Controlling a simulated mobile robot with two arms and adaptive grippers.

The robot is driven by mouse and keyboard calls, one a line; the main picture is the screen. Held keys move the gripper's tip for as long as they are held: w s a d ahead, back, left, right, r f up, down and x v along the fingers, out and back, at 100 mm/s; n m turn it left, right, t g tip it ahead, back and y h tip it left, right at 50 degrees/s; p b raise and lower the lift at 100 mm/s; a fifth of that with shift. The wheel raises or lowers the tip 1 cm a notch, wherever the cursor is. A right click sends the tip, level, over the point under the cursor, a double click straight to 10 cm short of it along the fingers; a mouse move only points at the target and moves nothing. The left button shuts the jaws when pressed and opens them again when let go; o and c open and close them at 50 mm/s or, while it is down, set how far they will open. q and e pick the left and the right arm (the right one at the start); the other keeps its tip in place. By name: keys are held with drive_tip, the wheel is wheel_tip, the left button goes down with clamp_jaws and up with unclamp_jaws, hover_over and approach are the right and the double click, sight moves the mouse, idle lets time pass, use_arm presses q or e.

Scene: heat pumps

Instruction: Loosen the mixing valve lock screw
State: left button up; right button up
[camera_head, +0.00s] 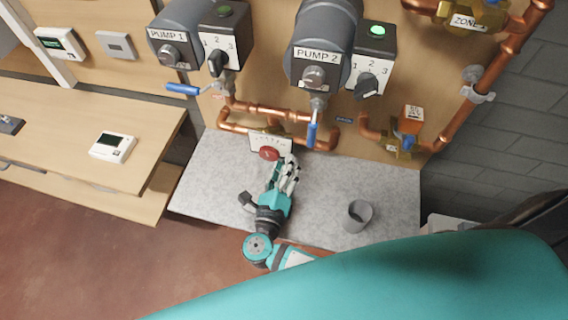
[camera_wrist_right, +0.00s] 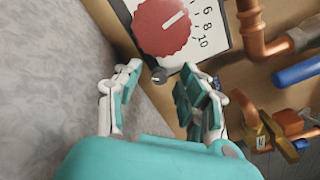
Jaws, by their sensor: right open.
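The mixing valve has a red round knob (camera_head: 269,153) in front of a white scale plate (camera_head: 254,142), low on the wooden panel. In the right wrist view the red knob (camera_wrist_right: 163,25) fills the top, with a numbered plate (camera_wrist_right: 215,30) beside it. The small dark lock screw (camera_wrist_right: 159,76) sits just below the plate's edge. My right gripper (camera_head: 288,162) is open at the valve. In the wrist view its fingertips (camera_wrist_right: 161,72) stand on both sides of the screw, with gaps; I cannot tell their depth. My left gripper is not in view.
Copper pipes (camera_head: 265,113) run above the valve, with a blue lever (camera_head: 312,135) to its right. A brass valve (camera_head: 398,150) is further right. A grey cup (camera_head: 357,216) stands on the grey shelf (camera_head: 215,190), which has free room around it.

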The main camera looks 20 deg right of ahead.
clamp_jaws()
drive_tip(key=shift+f, duration=0.1)
drive_tip(key=shift+n, duration=0.7)
unclamp_jaws()
drive_tip(key=v, duration=1.2)
